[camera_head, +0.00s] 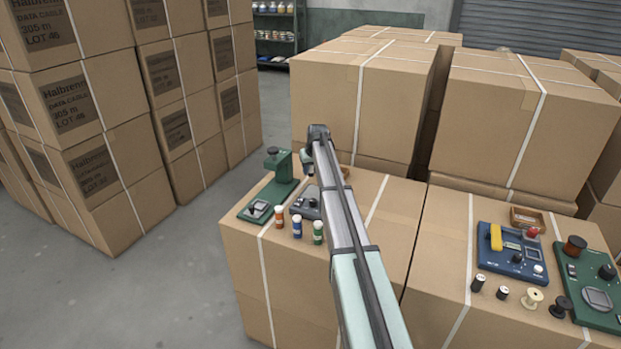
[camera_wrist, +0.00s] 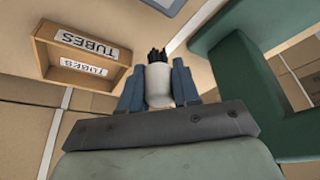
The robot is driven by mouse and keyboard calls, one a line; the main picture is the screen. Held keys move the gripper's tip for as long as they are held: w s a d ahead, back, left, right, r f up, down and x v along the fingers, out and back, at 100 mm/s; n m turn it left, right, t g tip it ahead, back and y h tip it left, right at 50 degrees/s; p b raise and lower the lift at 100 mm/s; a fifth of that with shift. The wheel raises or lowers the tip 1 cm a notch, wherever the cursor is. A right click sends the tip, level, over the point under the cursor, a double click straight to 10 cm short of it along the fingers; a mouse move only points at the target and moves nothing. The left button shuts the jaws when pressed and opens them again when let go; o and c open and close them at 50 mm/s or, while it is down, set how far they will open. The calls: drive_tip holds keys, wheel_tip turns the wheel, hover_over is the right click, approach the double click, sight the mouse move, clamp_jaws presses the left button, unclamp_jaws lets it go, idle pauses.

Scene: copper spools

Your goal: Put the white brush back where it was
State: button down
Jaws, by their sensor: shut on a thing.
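The white brush (camera_wrist: 159,88) with dark bristles shows in the middle of the wrist view. My gripper (camera_wrist: 158,76) is shut on it, with a blue-grey finger on each side of its white body and the bristles sticking out beyond them. In the head view my gripper (camera_head: 307,168) hangs above the back of the near left carton, between the green stand and a small brown tray. The brush cannot be made out there.
The green stand (camera_head: 280,172) rises close to my gripper. A wooden box labelled TUBES (camera_wrist: 42,58) lies left in the wrist view. Small orange (camera_head: 278,217), blue (camera_head: 297,227) and green (camera_head: 318,232) tubes stand in front. Spools and devices occupy the right carton (camera_head: 435,290).

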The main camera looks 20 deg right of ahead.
sight(311, 176)
drive_tip(key=shift+f, duration=1.9)
drive_tip(key=shift+f, duration=0.3)
drive_tip(key=c, duration=1.1)
unclamp_jaws()
drive_tip(key=shift+s+a, duration=0.1)
drive_tip(key=shift+r, duration=0.25)
drive_tip(key=v, duration=1.2)
